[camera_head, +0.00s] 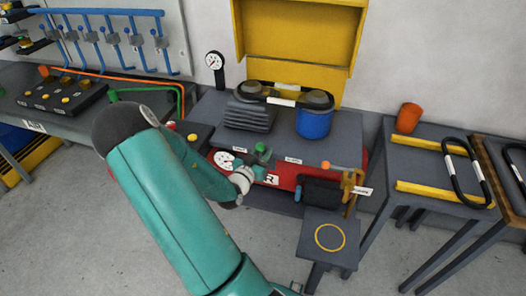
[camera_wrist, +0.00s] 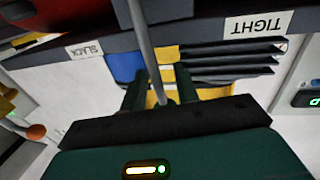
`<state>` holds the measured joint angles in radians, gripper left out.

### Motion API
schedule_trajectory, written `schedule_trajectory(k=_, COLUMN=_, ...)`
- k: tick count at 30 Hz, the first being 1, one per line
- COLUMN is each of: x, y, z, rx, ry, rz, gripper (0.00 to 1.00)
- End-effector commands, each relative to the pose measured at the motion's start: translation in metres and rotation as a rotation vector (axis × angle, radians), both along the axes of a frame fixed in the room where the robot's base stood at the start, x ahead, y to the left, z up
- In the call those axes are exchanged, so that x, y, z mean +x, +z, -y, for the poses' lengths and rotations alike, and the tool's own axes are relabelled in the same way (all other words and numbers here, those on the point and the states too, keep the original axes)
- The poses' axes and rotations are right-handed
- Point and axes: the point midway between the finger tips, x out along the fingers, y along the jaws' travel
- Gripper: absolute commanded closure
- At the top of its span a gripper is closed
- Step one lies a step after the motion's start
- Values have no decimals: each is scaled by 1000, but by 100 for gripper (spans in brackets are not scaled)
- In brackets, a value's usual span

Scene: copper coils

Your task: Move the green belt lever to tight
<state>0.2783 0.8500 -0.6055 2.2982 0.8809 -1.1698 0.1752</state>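The green belt lever shows its green knob (camera_head: 261,148) on the front edge of the machine in the head view, between two small white labels. In the wrist view a thin grey rod (camera_wrist: 143,30), which looks like the lever's shaft, runs down between the fingers of my gripper (camera_wrist: 160,76). The fingers are apart with gaps beside the rod; I cannot tell whether either touches it.
The machine carries a blue cylinder (camera_head: 313,122), a dark ribbed block (camera_head: 250,113) and a black belt above them. A white dial (camera_head: 224,160) and an orange knob (camera_head: 326,165) sit close by. A side table (camera_head: 420,172) with an orange cup (camera_head: 408,118) stands right.

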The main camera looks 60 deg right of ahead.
Motion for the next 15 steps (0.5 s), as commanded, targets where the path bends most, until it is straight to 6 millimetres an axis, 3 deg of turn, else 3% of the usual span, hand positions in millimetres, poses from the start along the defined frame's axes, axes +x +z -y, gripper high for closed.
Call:
schedule_trajectory(k=11, x=-1, y=0, z=9, rx=0, ry=-1, rz=0, gripper=69)
schedule_trajectory(k=15, x=-1, y=0, z=9, rx=0, ry=-1, rz=0, gripper=95)
